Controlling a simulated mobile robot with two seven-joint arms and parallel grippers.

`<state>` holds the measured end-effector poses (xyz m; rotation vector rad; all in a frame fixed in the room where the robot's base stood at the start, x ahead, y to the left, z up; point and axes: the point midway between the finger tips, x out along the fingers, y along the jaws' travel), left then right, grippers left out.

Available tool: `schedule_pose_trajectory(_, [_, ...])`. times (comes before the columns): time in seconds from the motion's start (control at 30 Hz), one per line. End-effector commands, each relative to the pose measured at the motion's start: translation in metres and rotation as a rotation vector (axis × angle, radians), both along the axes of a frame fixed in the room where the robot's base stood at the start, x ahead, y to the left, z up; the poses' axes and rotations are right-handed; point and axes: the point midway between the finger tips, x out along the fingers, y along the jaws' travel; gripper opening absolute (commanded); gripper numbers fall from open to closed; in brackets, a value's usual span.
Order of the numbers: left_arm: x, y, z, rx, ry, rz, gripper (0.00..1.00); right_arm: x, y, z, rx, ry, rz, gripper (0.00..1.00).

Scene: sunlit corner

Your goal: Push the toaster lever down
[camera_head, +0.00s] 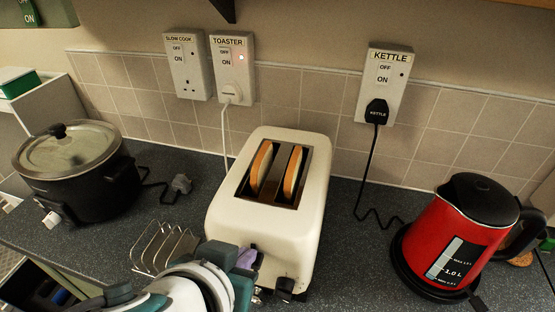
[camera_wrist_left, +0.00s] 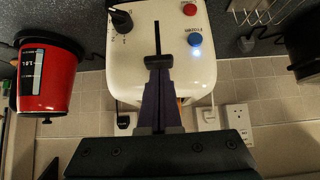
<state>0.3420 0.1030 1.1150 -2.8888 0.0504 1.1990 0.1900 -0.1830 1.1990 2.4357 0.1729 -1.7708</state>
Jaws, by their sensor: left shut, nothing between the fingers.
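The cream toaster (camera_head: 222,213) stands on the counter with two bread slices (camera_head: 262,166) in its slots. In the left wrist view, upside down, its front (camera_wrist_left: 207,70) has a dark vertical lever slot (camera_wrist_left: 157,36). A dark piece at the slot's end, apparently the lever (camera_wrist_left: 158,61), is right at my fingertips; I cannot tell whether they touch. My left gripper (camera_head: 246,257) is shut and empty at the toaster's front, its purple fingers (camera_wrist_left: 157,85) also showing in the wrist view. My right gripper is not in view.
A black knob (camera_wrist_left: 121,20), a red button (camera_wrist_left: 190,9) and a lit blue button (camera_wrist_left: 194,40) flank the slot. A wire rack (camera_head: 165,247) and slow cooker (camera_head: 80,180) stand left, a red kettle (camera_head: 425,228) right. The toaster's wall switch (camera_head: 232,65) has a red light.

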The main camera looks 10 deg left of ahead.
Motion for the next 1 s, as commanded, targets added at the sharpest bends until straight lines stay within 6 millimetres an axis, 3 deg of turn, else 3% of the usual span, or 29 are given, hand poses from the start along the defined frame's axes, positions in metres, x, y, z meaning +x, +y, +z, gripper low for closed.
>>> schedule_pose_trajectory(0.33, [0.000, 0.000, -0.003, 0.000, 0.000, 0.000, 0.00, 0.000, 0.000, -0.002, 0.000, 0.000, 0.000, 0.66])
schedule_pose_trajectory(0.7, [0.000, 0.000, -0.070, -0.002, 0.001, 0.004, 0.00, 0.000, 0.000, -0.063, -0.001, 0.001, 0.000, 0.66])
schedule_pose_trajectory(1.0, [-0.001, 0.001, -0.079, 0.002, 0.005, 0.004, 0.00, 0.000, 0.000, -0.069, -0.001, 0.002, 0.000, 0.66])
